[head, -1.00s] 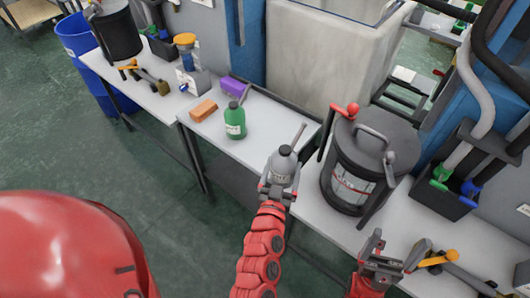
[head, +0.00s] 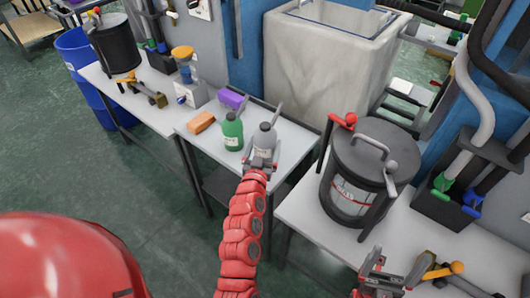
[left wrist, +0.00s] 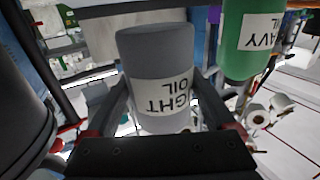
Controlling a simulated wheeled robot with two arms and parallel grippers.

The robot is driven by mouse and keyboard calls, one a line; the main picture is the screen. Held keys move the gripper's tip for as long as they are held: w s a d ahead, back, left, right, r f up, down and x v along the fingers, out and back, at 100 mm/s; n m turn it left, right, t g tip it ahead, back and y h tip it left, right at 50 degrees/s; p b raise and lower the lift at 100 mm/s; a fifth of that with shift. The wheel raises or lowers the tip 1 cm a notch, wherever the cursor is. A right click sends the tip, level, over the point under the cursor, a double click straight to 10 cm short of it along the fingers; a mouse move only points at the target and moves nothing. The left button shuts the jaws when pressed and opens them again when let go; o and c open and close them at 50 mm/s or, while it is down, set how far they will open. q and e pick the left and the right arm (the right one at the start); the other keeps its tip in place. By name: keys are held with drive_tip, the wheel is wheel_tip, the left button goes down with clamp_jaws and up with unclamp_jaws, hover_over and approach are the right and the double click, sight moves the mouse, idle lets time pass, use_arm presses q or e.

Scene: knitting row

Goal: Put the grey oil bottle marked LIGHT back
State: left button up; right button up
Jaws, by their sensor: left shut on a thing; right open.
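The grey oil bottle (head: 264,139) is in my left gripper (head: 259,165), beside the green bottle over the small middle table (head: 294,135). In the left wrist view the grey bottle (left wrist: 158,60) fills the space between the fingers, its label reading "LIGHT OIL" upside down. The left gripper is shut on it. I cannot tell whether its base touches the tabletop. The green bottle (head: 232,132) stands just left of it; in the left wrist view the green bottle (left wrist: 250,45) reads "HEAVY OIL". My right gripper (head: 378,262) is open and empty at the lower right.
An orange-brown block (head: 201,122) and a purple block (head: 232,98) lie on the middle table's left and back. A dark lidded drum (head: 357,172) stands on the right table (head: 300,203). An orange-handled tool (head: 440,272) lies near my right gripper.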

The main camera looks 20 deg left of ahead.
use_arm(q)
wheel_tip(320, 180, down, 3)
drive_tip(key=shift+f, duration=0.2)
